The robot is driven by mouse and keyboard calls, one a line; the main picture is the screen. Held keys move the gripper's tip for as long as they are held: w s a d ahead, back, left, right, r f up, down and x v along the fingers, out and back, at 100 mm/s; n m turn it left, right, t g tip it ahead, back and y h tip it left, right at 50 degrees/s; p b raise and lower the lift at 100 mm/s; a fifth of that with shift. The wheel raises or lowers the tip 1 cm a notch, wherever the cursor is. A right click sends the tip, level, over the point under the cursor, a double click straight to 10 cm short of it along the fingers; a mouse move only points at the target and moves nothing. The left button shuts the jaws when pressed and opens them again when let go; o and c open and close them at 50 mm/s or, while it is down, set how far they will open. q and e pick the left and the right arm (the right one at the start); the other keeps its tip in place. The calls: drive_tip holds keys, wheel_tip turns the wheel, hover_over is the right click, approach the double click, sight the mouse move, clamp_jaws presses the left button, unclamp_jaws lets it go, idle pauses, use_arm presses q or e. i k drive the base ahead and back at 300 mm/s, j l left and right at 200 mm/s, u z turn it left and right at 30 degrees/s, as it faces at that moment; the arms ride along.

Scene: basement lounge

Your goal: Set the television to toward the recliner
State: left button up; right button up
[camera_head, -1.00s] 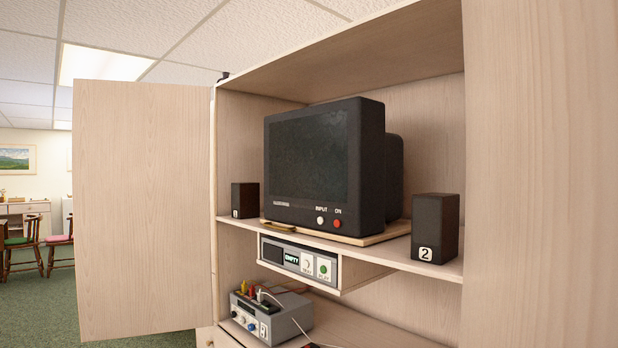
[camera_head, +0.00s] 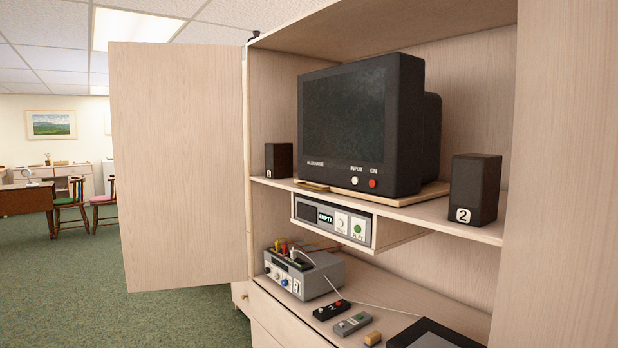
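The television (camera_head: 345,118) is a black boxy set with a dark screen, on the upper shelf of a pale wood cabinet. Its front carries a white INPUT button (camera_head: 355,181) and a red ON button (camera_head: 373,183). It stands on a thin wooden board (camera_head: 425,194), and its screen faces out of the cabinet toward the left of the picture. No recliner shows in this view. Neither of my grippers is in view.
Dark speakers stand left (camera_head: 279,160) and right (camera_head: 476,190) of the television. A player reading EMPTY (camera_head: 333,222) hangs below. A grey box with plugs (camera_head: 305,278) and remotes (camera_head: 332,309) lie on the lower shelf. The open cabinet door (camera_head: 180,165) extends left. Green carpet (camera_head: 60,290) is clear.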

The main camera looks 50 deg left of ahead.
sight(375, 118)
drive_tip(key=k+j, duration=0.1)
drive_tip(key=j, duration=0.2)
drive_tip(key=k+j, duration=0.15)
drive_tip(key=j, duration=0.2)
drive_tip(key=k+j+z, duration=0.1)
drive_tip(key=j, duration=0.2)
drive_tip(key=k+j, duration=0.15)
drive_tip(key=j, duration=0.15)
drive_tip(key=i+j+u, duration=0.1)
drive_tip(key=j, duration=0.25)
drive_tip(key=i+j, duration=0.15)
drive_tip(key=j, duration=0.25)
drive_tip(key=i+j+u, duration=0.35)
drive_tip(key=i+j, duration=0.2)
drive_tip(key=j, duration=0.1)
